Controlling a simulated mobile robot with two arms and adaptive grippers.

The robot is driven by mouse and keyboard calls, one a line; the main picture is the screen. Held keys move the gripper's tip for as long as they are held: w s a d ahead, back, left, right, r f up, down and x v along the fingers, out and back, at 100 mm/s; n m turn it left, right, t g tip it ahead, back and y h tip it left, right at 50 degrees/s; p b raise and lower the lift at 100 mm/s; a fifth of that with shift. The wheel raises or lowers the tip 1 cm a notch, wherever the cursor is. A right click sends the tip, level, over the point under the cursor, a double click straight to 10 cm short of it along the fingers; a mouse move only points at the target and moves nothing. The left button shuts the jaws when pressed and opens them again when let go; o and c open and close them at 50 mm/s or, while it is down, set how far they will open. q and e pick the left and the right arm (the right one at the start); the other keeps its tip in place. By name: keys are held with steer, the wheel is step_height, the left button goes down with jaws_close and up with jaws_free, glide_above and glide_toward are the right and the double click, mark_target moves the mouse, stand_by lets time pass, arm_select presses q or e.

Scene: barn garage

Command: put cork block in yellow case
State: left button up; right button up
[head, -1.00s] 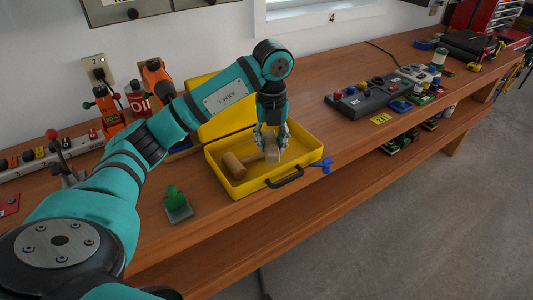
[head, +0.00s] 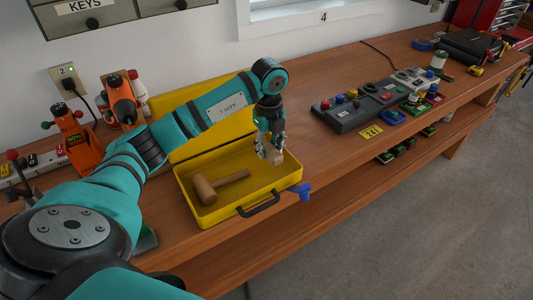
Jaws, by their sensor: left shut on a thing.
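The yellow case (head: 216,222) lies open on the wooden workbench, its lid raised at the back. A wooden mallet (head: 205,188) lies inside it, on the left. My left gripper (head: 271,153) points down over the right part of the case. It is shut on a small light-brown block, the cork block (head: 277,158). The block shows just below the fingertips, inside the case's outline; I cannot tell whether it touches the case floor. My right gripper is not in view.
A dark control box with coloured buttons (head: 352,112) and a yellow tag (head: 370,132) sit to the right. Blue clips (head: 301,190) are at the case's right front corner. Orange tools (head: 122,108) stand behind my left arm. Bench (head: 310,152) right of the case is clear.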

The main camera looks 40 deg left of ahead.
mark_target(270, 155)
arm_select(q)
steer(key=shift+w+f, duration=0.1)
steer(key=shift+f, duration=0.3)
step_height(270, 155, down, 3)
steer(key=shift+w+f+p, duration=0.1)
steer(key=shift+f+p, duration=0.05)
steer(key=shift+p, duration=0.25)
steer(key=shift+f, duration=0.2)
steer(key=o, duration=0.6)
steer(key=shift+r, duration=0.6)
step_height(270, 155, up, 11)
steer(key=shift+r+b, duration=0.15)
steer(key=shift+b, duration=1.1)
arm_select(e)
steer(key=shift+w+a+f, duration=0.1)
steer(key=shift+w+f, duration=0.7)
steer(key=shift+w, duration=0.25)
